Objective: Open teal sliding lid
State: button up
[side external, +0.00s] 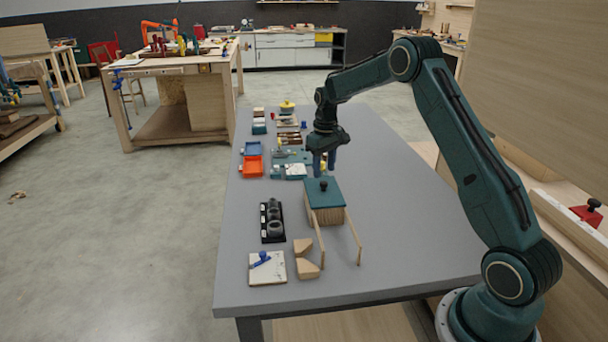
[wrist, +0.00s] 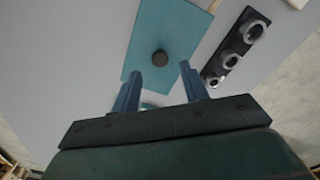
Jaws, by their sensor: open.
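The teal sliding lid (side external: 324,191) lies on a wooden box (side external: 328,215) on the grey table. A dark round knob (side external: 323,185) stands up from the lid. Two wooden rails (side external: 356,243) extend from the box toward the near side of the table. In the wrist view the lid (wrist: 180,30) shows at top centre, with its knob (wrist: 159,58) ahead of the fingers. My gripper (side external: 324,172) is above the table, just beyond the lid's far end, pointing down. In the wrist view my gripper (wrist: 160,75) has its two blue fingers apart, with nothing between them.
A black holder with grey rings (side external: 272,220) stands left of the box. Wood pieces (side external: 305,258) and a white board with a blue item (side external: 267,267) lie nearer. Orange (side external: 252,167) and blue (side external: 252,149) trays sit farther left. The table's right side is clear.

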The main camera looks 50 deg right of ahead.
aim_at(324, 182)
jog(key=shift+f, duration=2)
grip_shut()
